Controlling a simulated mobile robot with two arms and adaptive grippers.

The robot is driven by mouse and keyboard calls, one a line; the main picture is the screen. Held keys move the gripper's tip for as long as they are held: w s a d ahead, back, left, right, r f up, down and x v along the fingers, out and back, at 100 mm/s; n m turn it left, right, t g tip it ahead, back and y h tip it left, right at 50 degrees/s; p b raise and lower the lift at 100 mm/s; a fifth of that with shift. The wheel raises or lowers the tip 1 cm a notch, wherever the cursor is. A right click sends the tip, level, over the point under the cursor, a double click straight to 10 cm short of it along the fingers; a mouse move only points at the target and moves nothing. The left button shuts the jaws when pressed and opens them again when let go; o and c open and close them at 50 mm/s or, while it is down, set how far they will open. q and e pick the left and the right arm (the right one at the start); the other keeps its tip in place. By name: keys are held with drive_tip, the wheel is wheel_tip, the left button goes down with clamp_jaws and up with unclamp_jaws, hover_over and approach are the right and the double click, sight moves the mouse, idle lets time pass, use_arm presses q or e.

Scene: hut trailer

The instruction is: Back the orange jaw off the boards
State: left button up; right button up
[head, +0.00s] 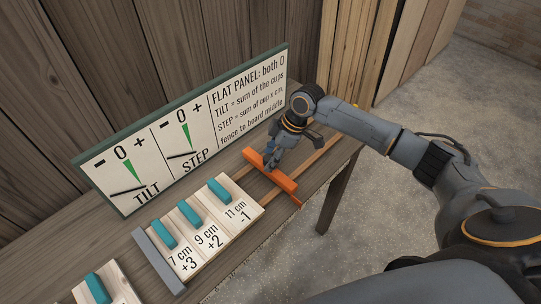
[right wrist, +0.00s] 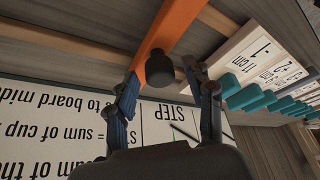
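The orange jaw (head: 286,187) lies across two wooden rails on the bench, right of the boards, with a visible gap between them. Three pale boards (head: 212,239) stand side by side, marked 7 cm +3, 9 cm +2 and 11 cm -1, each with a teal block. My right gripper (head: 270,163) is over the jaw. In the right wrist view its fingers (right wrist: 163,72) are apart, on either side of the dark knob (right wrist: 159,70) on the orange jaw (right wrist: 165,30); I see no clear grip. My left gripper is not in view.
A grey fence (head: 158,262) bounds the boards on the left. Another board (head: 120,285) lies beyond it at lower left. A sign (head: 185,135) with TILT and STEP dials stands behind; both black needles lie low. The rails (head: 318,152) run clear right of the jaw.

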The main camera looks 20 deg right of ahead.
drive_tip(key=v, duration=1.2)
drive_tip(key=shift+a, duration=0.1)
